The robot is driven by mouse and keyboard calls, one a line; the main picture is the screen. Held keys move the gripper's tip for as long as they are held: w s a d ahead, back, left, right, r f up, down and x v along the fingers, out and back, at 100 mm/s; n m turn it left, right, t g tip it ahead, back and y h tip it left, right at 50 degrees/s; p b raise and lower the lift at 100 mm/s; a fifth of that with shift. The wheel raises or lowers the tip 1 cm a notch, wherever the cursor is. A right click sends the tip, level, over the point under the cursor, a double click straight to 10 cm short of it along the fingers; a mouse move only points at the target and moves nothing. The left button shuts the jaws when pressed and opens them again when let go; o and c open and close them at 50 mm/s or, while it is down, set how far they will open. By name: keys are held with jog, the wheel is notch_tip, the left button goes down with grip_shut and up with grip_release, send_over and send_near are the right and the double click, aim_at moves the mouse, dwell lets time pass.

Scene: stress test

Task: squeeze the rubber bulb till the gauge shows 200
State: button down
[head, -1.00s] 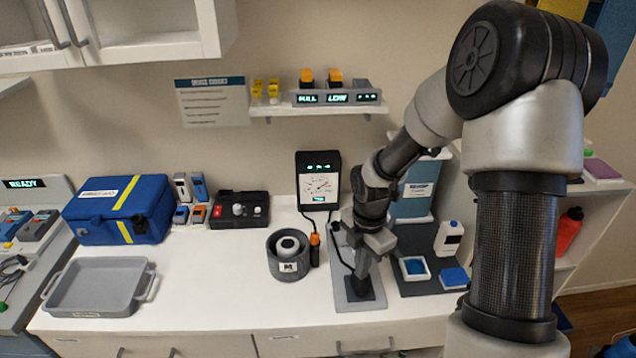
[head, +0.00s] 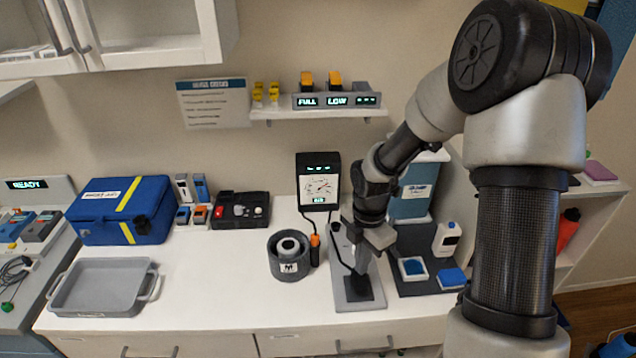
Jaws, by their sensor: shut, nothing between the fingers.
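The gauge (head: 319,187) is a black box with a white dial, standing against the wall at the back of the counter. Its needle reading is too small to make out. A dark cable or tube runs down from it towards a grey base plate (head: 343,297). My gripper (head: 361,272) points down over this plate, shut with nothing between its fingers. A dark piece (head: 358,288) sits on the plate at the fingertips; it may be the rubber bulb, but the gripper partly covers it. I cannot tell whether the fingers touch it.
Left of the plate stands a dark round holder (head: 289,265) with a white-topped thing inside, beside an orange-tipped tool (head: 315,243). To the right is a dark tray (head: 414,287) with small containers. A grey tray (head: 82,309) lies far left; the middle-left counter is clear.

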notch_tip(320, 180, up, 4)
jog(key=p, duration=0.3)
jog(key=shift+r, duration=0.75)
jog(key=s+d+r+m+t, duration=0.1)
jog(key=s+r+m, duration=0.25)
jog(key=r, duration=0.25)
jog(key=s+r+m+t+h, duration=0.1)
jog(key=s+r+m, duration=0.1)
jog(key=r+m, duration=0.35)
jog(key=s+d+r+m+t, duration=0.1)
jog(key=s+r+m, duration=0.1)
jog(key=r+m, duration=0.35)
jog(key=s+a+r+m+t+y, duration=0.1)
jog(key=s+a+r+m+t, duration=0.1)
jog(key=s+r+m, duration=0.6)
jog(key=s+m, duration=0.1)
jog(key=s, duration=0.2)
jog(key=shift+r+t, duration=0.25)
jog(key=shift+t, duration=0.05)
jog(key=shift+w+m, duration=0.1)
jog(key=shift+m, duration=0.15)
